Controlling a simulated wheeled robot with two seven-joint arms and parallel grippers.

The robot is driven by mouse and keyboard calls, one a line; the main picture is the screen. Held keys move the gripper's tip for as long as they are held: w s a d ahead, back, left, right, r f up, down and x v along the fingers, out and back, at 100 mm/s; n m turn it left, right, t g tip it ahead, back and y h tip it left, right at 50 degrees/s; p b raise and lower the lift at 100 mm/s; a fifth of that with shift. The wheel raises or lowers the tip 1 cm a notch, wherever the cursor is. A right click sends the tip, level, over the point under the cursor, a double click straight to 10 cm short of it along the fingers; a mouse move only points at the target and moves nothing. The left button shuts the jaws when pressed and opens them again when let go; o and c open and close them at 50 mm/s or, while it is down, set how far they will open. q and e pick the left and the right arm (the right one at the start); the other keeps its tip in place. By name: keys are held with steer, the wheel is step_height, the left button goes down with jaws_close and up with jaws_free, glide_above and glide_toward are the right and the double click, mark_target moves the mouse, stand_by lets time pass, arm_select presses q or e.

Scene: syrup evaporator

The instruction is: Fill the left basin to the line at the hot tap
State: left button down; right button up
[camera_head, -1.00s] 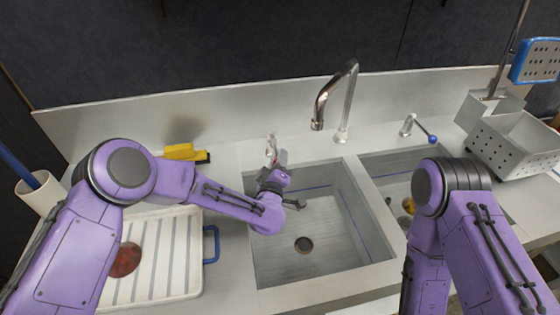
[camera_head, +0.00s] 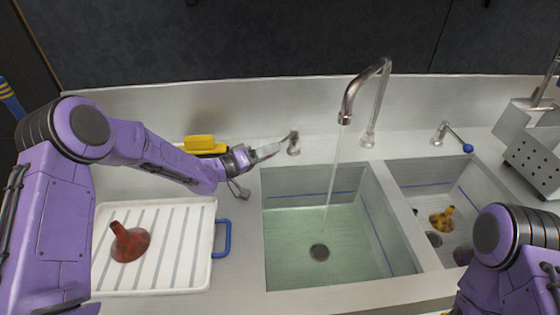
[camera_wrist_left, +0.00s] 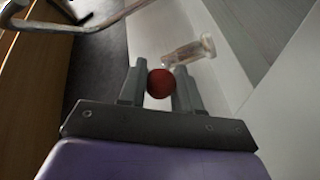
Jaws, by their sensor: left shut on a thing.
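The left basin (camera_head: 315,255) holds greenish water. A thin stream falls from the curved spout (camera_head: 347,105) into it. A blue line (camera_head: 315,193) runs along the basin walls. At the back wall the water surface looks a little below the line. My left gripper (camera_head: 265,152) is shut on the hot tap's handle, beside its metal base (camera_head: 293,143). In the left wrist view the handle's red knob (camera_wrist_left: 160,83) sits between the fingers, with the tap base (camera_wrist_left: 190,52) beyond. The knob is hidden in the head view. My right gripper is out of view.
The right basin (camera_head: 410,180) holds a yellow object (camera_head: 441,219) and a dark one. A blue-knobbed tap (camera_head: 452,136) stands behind it. A white ribbed drainboard (camera_head: 185,250) with a red funnel-like piece (camera_head: 130,242) lies left. A yellow item (camera_head: 204,145) lies behind my left arm.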

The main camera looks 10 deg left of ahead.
arm_select(q)
steer(key=shift+w+a+m+g+h+b, duration=0.3)
steer(key=shift+a+m+g+h+b, duration=0.1)
steer(key=shift+a+m+g+h, duration=0.25)
steer(key=shift+w+a+m+g+h+b, duration=0.3)
steer(key=shift+a+m+g+h+b, duration=0.15)
steer(key=shift+g, duration=0.3)
steer(key=c, duration=0.8)
jaws_free()
steer(key=shift+r, duration=0.1)
steer(key=s+d+r, duration=0.1)
steer(key=s+r, duration=0.3)
steer(key=s+d+r+b, duration=0.1)
steer(key=s+d+r, duration=0.1)
steer(key=s+r, duration=0.2)
steer(key=s+d+r, duration=0.1)
steer(key=s+r, duration=0.3)
steer(key=s, duration=0.1)
steer(key=shift+s+d+r+b, duration=0.15)
steer(key=shift+s+r+b, duration=0.05)
steer(key=shift+r+b, duration=0.2)
